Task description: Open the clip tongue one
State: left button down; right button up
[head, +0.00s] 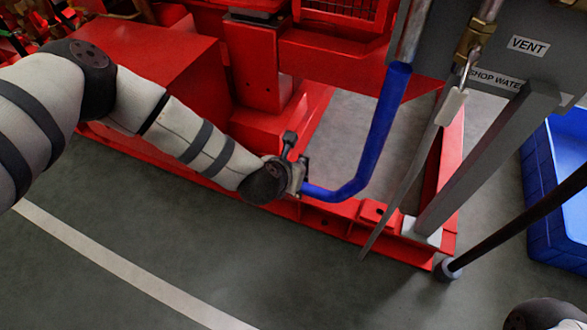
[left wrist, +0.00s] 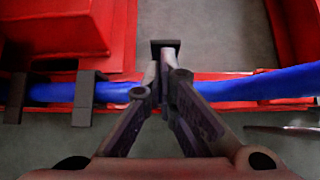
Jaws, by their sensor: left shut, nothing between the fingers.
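My left gripper (head: 297,174) is at the left end of the blue hose's bend, low over the red base frame. In the left wrist view its fingers (left wrist: 165,50) come together with nothing between them. The blue hose (left wrist: 255,86) passes behind the fingers there; whether they touch it I cannot tell. A dark flat bar (left wrist: 86,98) crosses the hose left of the fingers, with a second dark bar (left wrist: 15,98) further left. They look like clip parts, but I cannot tell which is tongue one. My right gripper is not in view.
The blue hose (head: 376,130) rises from the red base frame (head: 345,222) to a pipe. A grey post (head: 485,160), a thin grey rod and a black pole (head: 520,226) stand to the right. A blue crate (head: 555,195) is at far right. Grey floor in front is clear.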

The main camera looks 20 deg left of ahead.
pick_arm(q)
jog(key=shift+w+r, duration=0.3)
jog(key=shift+w, duration=0.35)
